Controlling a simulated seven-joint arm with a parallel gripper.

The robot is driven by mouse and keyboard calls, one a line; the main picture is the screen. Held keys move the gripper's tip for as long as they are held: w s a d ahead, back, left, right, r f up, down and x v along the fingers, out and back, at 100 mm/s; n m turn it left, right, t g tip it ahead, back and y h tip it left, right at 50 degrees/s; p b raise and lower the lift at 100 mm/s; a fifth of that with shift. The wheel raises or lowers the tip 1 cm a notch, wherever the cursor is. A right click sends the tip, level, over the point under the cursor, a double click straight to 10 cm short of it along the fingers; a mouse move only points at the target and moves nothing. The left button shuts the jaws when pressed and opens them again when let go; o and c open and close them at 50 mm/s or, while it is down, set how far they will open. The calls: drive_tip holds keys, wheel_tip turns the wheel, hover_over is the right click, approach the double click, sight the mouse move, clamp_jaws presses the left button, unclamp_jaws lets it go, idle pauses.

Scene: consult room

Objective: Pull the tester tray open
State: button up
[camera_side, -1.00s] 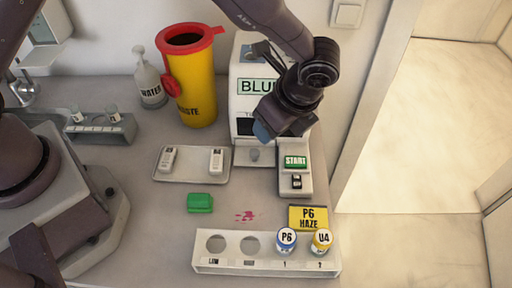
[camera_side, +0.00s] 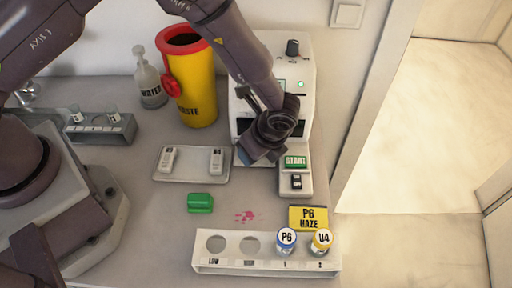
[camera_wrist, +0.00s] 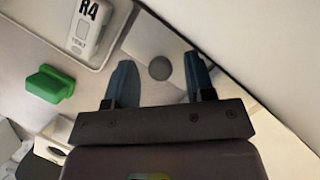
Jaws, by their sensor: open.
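The white tester (camera_side: 296,70) stands against the back wall in the side view. Its pale tray is low at the front, mostly covered by my gripper (camera_side: 258,155). In the wrist view the tray (camera_wrist: 145,40) shows as a light plate with a round grey knob (camera_wrist: 160,68). My gripper (camera_wrist: 160,60) is open, with one blue finger on each side of the knob. Gaps show between the knob and both fingers. In the side view the knob is hidden behind my gripper. I cannot tell how far the tray is out.
A panel with a green START button (camera_side: 295,161) adjoins the tray on the right. A dish (camera_side: 190,177) with two small testers lies to the left, and a green block (camera_side: 200,203) in front. The yellow waste bin (camera_side: 198,95) stands left of the tester. A vial rack (camera_side: 265,268) is nearest.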

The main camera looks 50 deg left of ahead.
clamp_jaws()
drive_tip(key=s+d, duration=0.7)
drive_tip(key=shift+d, duration=0.15)
unclamp_jaws()
drive_tip(key=shift+r, duration=0.1)
drive_tip(key=v, duration=1.3)
